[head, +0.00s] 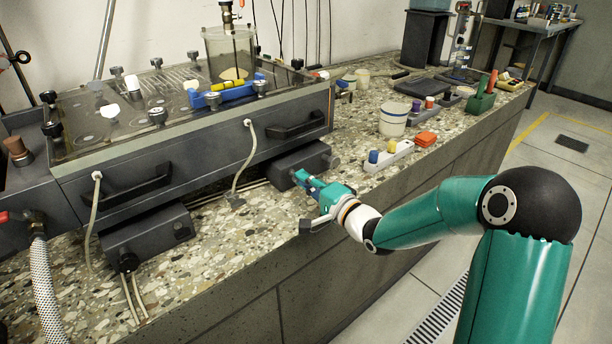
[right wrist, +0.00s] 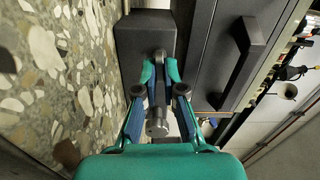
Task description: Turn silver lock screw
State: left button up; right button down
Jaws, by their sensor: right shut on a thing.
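My right gripper (head: 300,176) reaches in from the right to the front of the right dark box (head: 306,160) under the tank. In the right wrist view, its fingertips (right wrist: 160,72) are closed together at the face of that box (right wrist: 143,35). They pinch a small grey part there, which I take to be the silver lock screw; the fingers hide most of it. A silver cylindrical piece (right wrist: 157,123) shows between the fingers, nearer the camera; I cannot tell whether it is joined to the pinched part. My left gripper is not in view.
The seepage tank (head: 190,150) stands above the boxes, with drawer-like handles and pale cables hanging down. A second dark box (head: 147,237) sits at the left. A white tray (head: 390,157) with colored pegs and a white tub (head: 394,119) stand to the right. The front worktop is mostly clear.

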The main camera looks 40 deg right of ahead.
jog(key=shift+d+f+m, duration=0.15)
jog(key=shift+m, duration=0.45)
jog(key=c, duration=1.3)
grip_release()
jog(key=shift+s, duration=0.15)
jog(key=s, duration=1.1)
jog(key=shift+s+d, duration=0.35)
jog(key=shift+d, duration=0.05)
